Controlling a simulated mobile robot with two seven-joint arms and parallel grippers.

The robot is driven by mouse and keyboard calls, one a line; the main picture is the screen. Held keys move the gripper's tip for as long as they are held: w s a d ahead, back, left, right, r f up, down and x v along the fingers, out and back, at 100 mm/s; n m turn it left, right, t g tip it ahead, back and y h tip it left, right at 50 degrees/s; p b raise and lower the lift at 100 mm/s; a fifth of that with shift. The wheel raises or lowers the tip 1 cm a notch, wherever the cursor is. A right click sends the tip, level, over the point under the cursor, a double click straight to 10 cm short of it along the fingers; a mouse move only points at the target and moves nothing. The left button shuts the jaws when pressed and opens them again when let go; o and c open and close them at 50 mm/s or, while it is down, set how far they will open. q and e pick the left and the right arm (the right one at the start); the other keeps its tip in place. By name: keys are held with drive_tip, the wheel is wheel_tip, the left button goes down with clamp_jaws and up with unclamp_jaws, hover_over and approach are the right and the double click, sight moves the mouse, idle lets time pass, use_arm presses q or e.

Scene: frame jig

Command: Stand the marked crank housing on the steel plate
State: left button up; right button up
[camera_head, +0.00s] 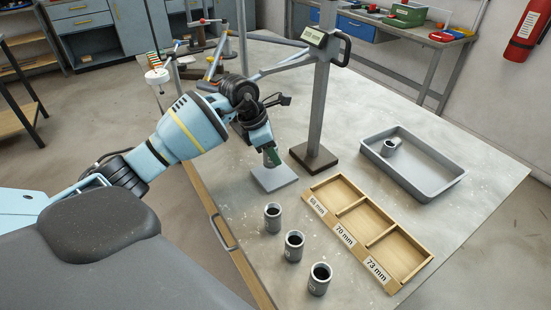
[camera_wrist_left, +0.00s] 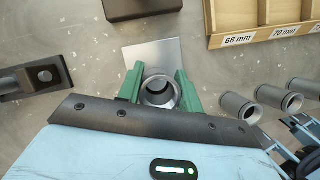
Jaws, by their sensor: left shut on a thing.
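My left gripper (camera_head: 271,156) is at the steel plate (camera_head: 288,183), its green fingers shut on a grey hollow cylinder, a crank housing (camera_wrist_left: 159,93). In the left wrist view the housing's open end faces the camera between the fingers, and the bare square plate (camera_wrist_left: 152,54) shows just beyond it. In the head view the gripper largely hides the housing. I cannot tell whether it touches the plate, and no mark shows on it. Three similar housings stand in a row nearer the front: one (camera_head: 273,217), another (camera_head: 294,246) and a third (camera_head: 320,279). My right gripper is not seen.
A wooden tray (camera_head: 335,209) with compartments labelled 68, 70 and 73 mm lies right of the plate. A grey bin (camera_head: 447,191) holds another cylinder (camera_head: 391,147). A stand's upright post on a dark base (camera_head: 314,158) rises close behind the plate.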

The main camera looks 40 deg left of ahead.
use_arm(q)
drive_tip(key=shift+w+d, duration=0.2)
drive_tip(key=shift+w+d+f, duration=0.15)
drive_tip(key=shift+f, duration=1.55)
drive_tip(key=shift+f, duration=0.15)
drive_tip(key=o, duration=1)
drive_tip(key=shift+o, duration=0.2)
drive_tip(key=shift+v, duration=3.9)
